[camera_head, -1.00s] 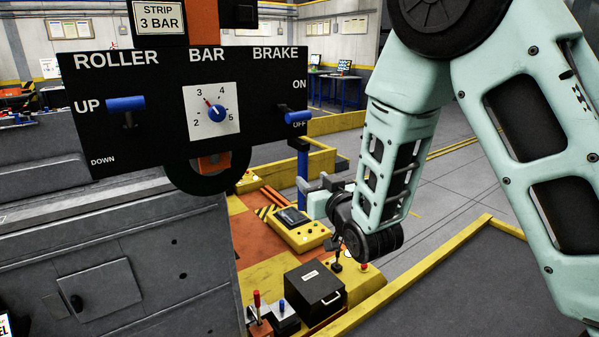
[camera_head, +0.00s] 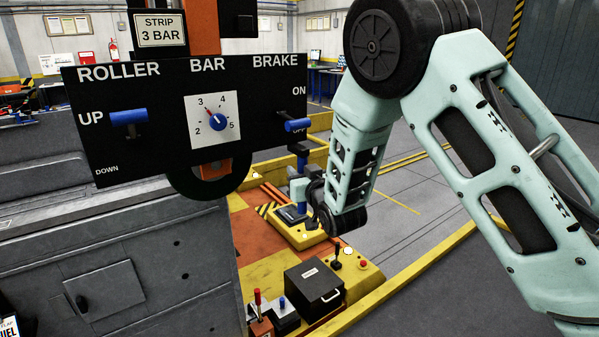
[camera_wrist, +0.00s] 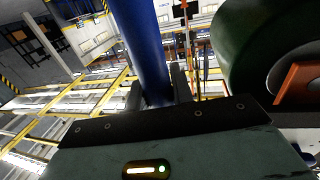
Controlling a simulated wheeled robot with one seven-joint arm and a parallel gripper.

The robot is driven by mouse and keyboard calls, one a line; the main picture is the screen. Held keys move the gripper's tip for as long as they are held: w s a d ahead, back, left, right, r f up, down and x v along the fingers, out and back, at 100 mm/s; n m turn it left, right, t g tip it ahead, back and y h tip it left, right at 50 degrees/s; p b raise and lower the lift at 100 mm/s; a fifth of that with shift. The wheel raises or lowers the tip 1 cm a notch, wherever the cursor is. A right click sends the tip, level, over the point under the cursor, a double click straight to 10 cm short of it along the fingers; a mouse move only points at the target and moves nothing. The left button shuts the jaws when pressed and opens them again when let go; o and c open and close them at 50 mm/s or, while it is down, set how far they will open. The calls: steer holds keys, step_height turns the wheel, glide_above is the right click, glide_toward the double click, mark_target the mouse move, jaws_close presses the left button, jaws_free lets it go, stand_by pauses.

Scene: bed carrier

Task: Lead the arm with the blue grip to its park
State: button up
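The blue grip (camera_head: 302,163) is an upright blue post below the right end of the black control panel. My gripper (camera_head: 302,190) is at its lower part, partly hidden by my own wrist. In the wrist view the blue grip (camera_wrist: 147,45) runs down between the two fingers of my gripper (camera_wrist: 160,92), one on each side. The fingers are very close to it, but I cannot tell whether they press on it. The arm that carries the grip is mostly hidden; an orange upright (camera_head: 205,25) stands behind the panel.
The black panel (camera_head: 250,145) carries a roller lever (camera_head: 128,117), a bar dial (camera_head: 215,121) pointing near 3, and a brake lever (camera_head: 297,125). A large grey machine (camera_head: 120,250) fills the left. A black box (camera_head: 313,288) sits on the orange and yellow deck. Grey floor is free at right.

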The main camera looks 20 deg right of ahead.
jaws_close()
steer(key=w+d+b, duration=0.3)
steer(key=d, duration=0.9)
steer(key=w+d+b, duration=0.4)
steer(key=d, duration=0.7)
steer(key=shift+w+d+b, duration=0.25)
steer(key=shift+d+b, duration=0.05)
steer(key=shift+d, duration=0.05)
steer(key=shift+r, duration=0.15)
steer(key=o, duration=0.6)
jaws_free()
steer(key=shift+w+d, duration=0.1)
steer(key=shift+d, duration=0.05)
steer(key=s+b, duration=0.1)
steer(key=s, duration=0.4)
steer(key=s+d+b, duration=0.1)
steer(key=s, duration=0.5)
steer(key=s+b, duration=0.1)
steer(key=s, duration=0.5)
steer(key=shift+s+d+b, duration=0.2)
steer(key=shift+d+b, duration=0.1)
steer(key=shift+d, duration=0.1)
